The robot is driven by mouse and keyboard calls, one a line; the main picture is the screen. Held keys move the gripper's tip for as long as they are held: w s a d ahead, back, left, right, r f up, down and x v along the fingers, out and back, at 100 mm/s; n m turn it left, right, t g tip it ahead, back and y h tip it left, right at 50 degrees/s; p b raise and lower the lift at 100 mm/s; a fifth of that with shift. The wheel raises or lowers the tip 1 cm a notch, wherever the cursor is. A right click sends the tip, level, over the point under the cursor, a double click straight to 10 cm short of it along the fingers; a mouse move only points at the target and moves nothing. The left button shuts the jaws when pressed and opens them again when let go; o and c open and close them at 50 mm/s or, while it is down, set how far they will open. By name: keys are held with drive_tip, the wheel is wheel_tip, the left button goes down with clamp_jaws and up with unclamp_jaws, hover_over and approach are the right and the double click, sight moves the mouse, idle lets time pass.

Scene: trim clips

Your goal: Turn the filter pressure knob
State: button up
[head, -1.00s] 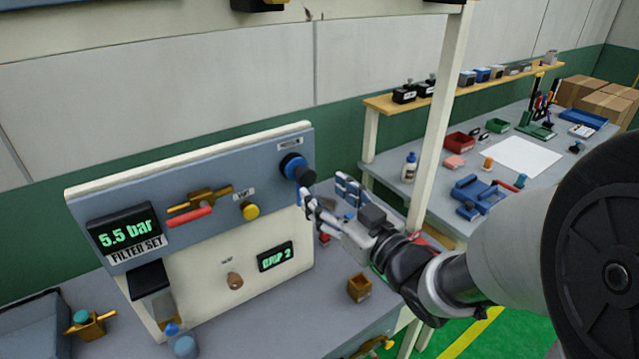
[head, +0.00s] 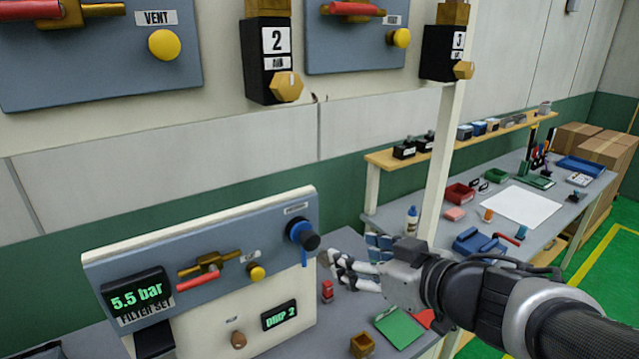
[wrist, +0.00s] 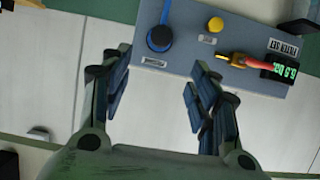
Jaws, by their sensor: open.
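The filter pressure knob (head: 303,235) is a black knob with a blue collar at the right end of the panel's grey-blue strip (head: 215,262). The filter display (head: 136,297) reads 5.5 bar above a FILTER SET label. My gripper (head: 338,266) is just right of the knob in the head view, apart from it. In the wrist view its blue-padded fingers (wrist: 160,92) are spread and empty, with the knob beyond them.
A red-handled brass valve (head: 206,268) and a yellow button (head: 257,272) sit left of the knob. A second display (head: 279,315) is lower on the panel.

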sight(313, 241)
drive_tip(key=b+x, duration=0.7)
drive_tip(key=x, duration=1)
drive_tip(key=shift+a, duration=0.15)
drive_tip(key=shift+s, duration=0.1)
drive_tip(key=shift+c, duration=0.5)
drive_tip(key=c, duration=0.9)
drive_tip(key=shift+c, duration=0.3)
